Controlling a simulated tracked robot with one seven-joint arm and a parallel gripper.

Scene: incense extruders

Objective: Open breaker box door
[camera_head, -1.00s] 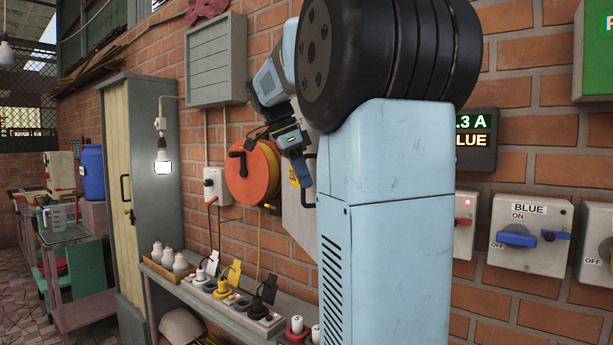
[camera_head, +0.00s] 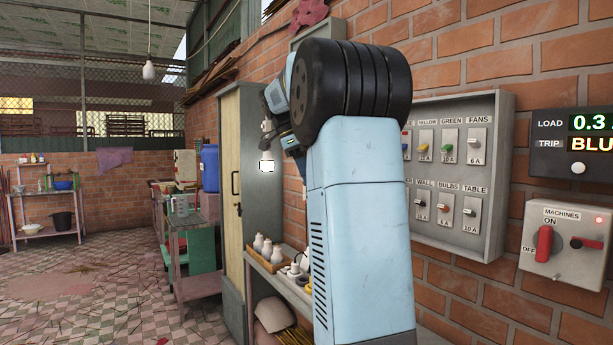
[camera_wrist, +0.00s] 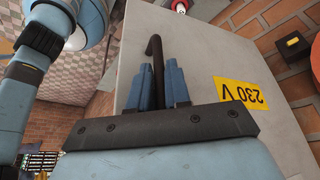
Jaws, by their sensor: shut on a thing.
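The breaker box (camera_head: 496,235) in the head view stands open on the brick wall, showing two rows of labelled breakers. My gripper (camera_wrist: 160,78) is shut on the dark hooked door handle (camera_wrist: 154,47), whose bent end sticks out past the fingers. In the head view my arm hides the door, the handle and the left part of the box.
A MACHINES switch (camera_head: 566,245) and a load display (camera_head: 580,140) are on the wall to the right. The tiled floor farther left has open room.

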